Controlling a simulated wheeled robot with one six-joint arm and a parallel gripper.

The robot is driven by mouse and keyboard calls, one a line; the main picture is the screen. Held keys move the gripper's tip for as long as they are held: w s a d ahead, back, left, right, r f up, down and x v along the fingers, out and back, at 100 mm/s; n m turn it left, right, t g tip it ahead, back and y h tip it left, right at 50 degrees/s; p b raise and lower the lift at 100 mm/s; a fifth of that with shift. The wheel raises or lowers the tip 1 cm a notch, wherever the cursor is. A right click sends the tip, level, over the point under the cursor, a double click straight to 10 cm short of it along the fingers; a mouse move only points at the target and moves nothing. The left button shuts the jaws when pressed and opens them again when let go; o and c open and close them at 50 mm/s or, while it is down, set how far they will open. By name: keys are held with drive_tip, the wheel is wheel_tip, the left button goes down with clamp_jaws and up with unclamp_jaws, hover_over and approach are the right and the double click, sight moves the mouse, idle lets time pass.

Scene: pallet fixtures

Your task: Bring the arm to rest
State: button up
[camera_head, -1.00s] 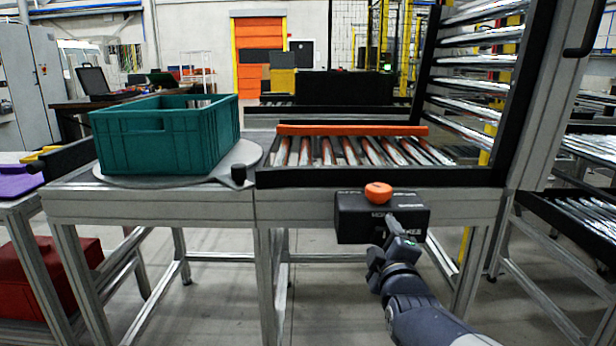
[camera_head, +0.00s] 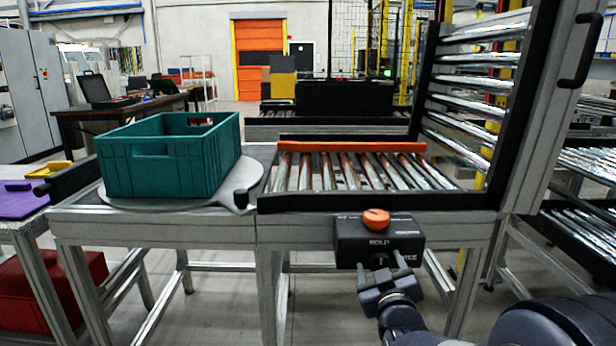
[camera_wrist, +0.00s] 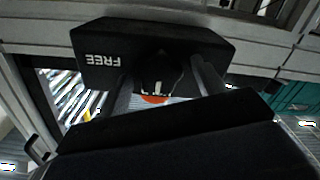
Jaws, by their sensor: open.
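My gripper (camera_head: 381,264) is in front of the black control box on the front of the bench frame. Its two fingers are apart and nothing is held between them. The control box (camera_head: 348,243) has an orange knob (camera_head: 376,219) on top and the words HOLD and FREE on its front. In the wrist view, the box (camera_wrist: 100,40) shows the word FREE upside down. A dark selector with a white mark (camera_wrist: 160,76) shows between my fingers. I cannot tell whether the fingers touch it. My arm reaches in from the lower right.
A teal crate (camera_head: 150,172) stands on a round grey plate at the bench's left. A roller bed (camera_head: 345,172) with an orange bar lies to its right, beside a tall roller frame (camera_head: 512,110). A red box (camera_head: 45,290) sits low at left. Open floor shows beneath the bench.

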drive_tip(key=m+p, duration=0.3)
drive_tip(key=shift+r+m, duration=0.15)
drive_tip(key=shift+m, duration=0.15)
drive_tip(key=shift+m+p, duration=0.45)
drive_tip(key=shift+m, duration=0.05)
drive_tip(key=shift+d+f, duration=0.1)
drive_tip(key=shift+f, duration=0.1)
